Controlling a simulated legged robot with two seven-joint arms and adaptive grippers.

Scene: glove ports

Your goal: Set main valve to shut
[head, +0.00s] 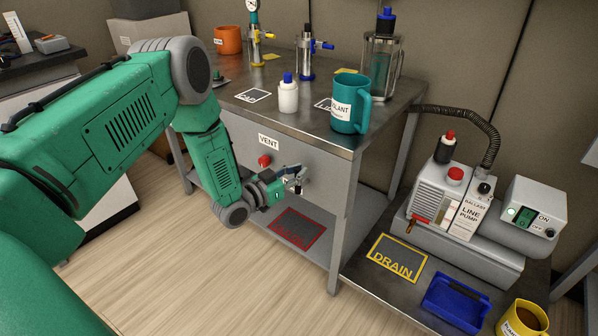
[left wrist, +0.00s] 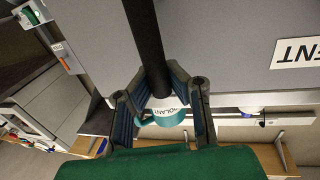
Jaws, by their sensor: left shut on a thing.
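My left gripper (head: 294,178) is at the grey front panel (head: 312,165), right of and below the VENT label (head: 269,141). In the left wrist view its fingers (left wrist: 164,100) are closed around a black bar (left wrist: 149,45) in front of the panel. I cannot read a main valve label or tell the valve's setting. A red knob (head: 264,161) sits on the panel just below VENT. My right gripper is not in view.
A teal coolant mug (head: 350,105) stands near the bench top's front edge, beside a white bottle (head: 288,95). A red-framed mat (head: 297,228) lies on the lower shelf. At right are a line pump (head: 455,200), the DRAIN mat (head: 397,258), a blue tray (head: 455,303) and a yellow mug (head: 523,319).

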